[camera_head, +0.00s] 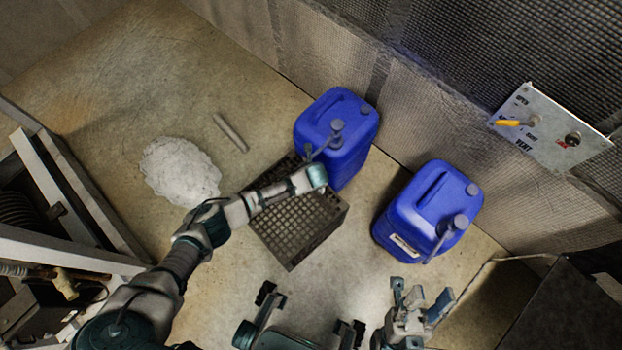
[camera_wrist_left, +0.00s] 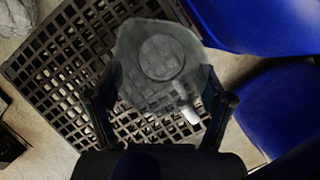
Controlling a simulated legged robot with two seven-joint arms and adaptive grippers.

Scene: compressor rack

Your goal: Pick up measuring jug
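A clear, see-through measuring jug (camera_wrist_left: 158,65) shows in the left wrist view, above or in a dark lattice crate (camera_wrist_left: 40,70). A small pale part, perhaps its handle or spout, points toward my palm. My left gripper (camera_wrist_left: 160,100) has its fingers wide apart, one on each side of the jug; I cannot tell whether they touch it. In the head view my left arm reaches over the crate (camera_head: 300,235), and I cannot make out the jug there.
Two blue canisters (camera_head: 352,165) (camera_head: 425,215) stand beside the crate, near the wall. A vent panel (camera_head: 553,125) with a yellow lever is on the wall. A pale powder patch (camera_head: 180,170) and a short rod (camera_head: 230,132) lie on the floor. The upper-left floor is clear.

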